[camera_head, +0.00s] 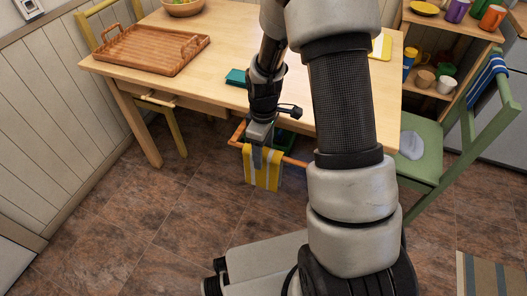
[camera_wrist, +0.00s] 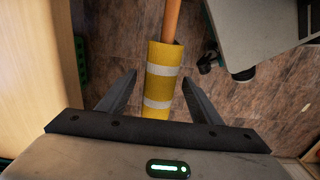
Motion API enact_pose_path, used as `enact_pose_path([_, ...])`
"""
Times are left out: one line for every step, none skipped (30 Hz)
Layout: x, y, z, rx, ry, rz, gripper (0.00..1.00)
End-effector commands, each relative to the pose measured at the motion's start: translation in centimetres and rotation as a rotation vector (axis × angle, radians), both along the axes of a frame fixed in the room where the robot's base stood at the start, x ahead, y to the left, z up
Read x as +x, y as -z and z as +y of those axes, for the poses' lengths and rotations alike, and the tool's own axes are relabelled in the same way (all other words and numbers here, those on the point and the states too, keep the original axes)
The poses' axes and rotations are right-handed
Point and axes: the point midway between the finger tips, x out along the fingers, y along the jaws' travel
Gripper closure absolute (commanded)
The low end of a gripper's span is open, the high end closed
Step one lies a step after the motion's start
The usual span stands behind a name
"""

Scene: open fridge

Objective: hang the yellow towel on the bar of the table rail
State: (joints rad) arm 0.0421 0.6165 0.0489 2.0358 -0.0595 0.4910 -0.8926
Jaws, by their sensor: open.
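The yellow towel (camera_head: 264,167) with pale stripes hangs over the wooden bar (camera_head: 295,161) of the table rail, below the table's front edge. In the wrist view the towel (camera_wrist: 162,75) lies folded over the bar (camera_wrist: 172,20) and sits between my fingers. My gripper (camera_head: 257,147) is at the towel's top. In the wrist view my gripper (camera_wrist: 160,88) is open, with a finger on each side of the towel and a visible gap to each. The towel's lower ends are out of sight in the wrist view.
The wooden table (camera_head: 215,77) stands behind the rail, with a tray (camera_head: 150,65) and a teal cloth (camera_head: 237,77) on it. A green chair (camera_head: 425,155) stands at the right. Tiled floor (camera_head: 140,220) is clear at the left.

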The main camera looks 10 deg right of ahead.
Motion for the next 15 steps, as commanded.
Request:
enact_pose_path([0.1, -1.2, 0.0, 0.0, 0.0, -0.005, 0.41])
enact_pose_path([0.1, -1.8, 0.0, 0.001, 0.0, -0.004, 0.41])
enact_pose_path([0.1, -2.7, 0.0, 0.0, 0.0, -0.005, 0.41])
enact_pose_path([0.2, -3.4, 0.0, 0.0, 0.0, -0.006, 0.41])
enact_pose_path([0.1, -4.1, 0.0, 0.0, 0.0, -0.005, 0.41])
enact_pose_path([0.1, -5.2, 0.0, -0.001, 0.001, -0.006, 0.41])
enact_pose_path([0.1, -6.0, -0.1, -0.001, 0.001, -0.006, 0.41])
enact_pose_path([0.1, -6.7, -0.1, 0.0, 0.001, -0.005, 0.41])
enact_pose_path([0.1, -7.7, -0.1, -0.001, 0.001, -0.006, 0.41])
enact_pose_path([0.1, -8.4, -0.1, -0.001, 0.001, -0.004, 0.41])
enact_pose_path([0.1, -9.2, 0.0, -0.001, 0.001, -0.006, 0.41])
enact_pose_path([0.1, -10.2, 0.0, 0.0, 0.001, -0.005, 0.41])
enact_pose_path([0.1, -10.8, 0.0, 0.0, 0.0, -0.005, 0.41])
enact_pose_path([0.1, -11.5, 0.0, -0.001, 0.0, -0.006, 0.41])
enact_pose_path([0.1, -12.4, 0.0, 0.0, 0.0, -0.005, 0.41])
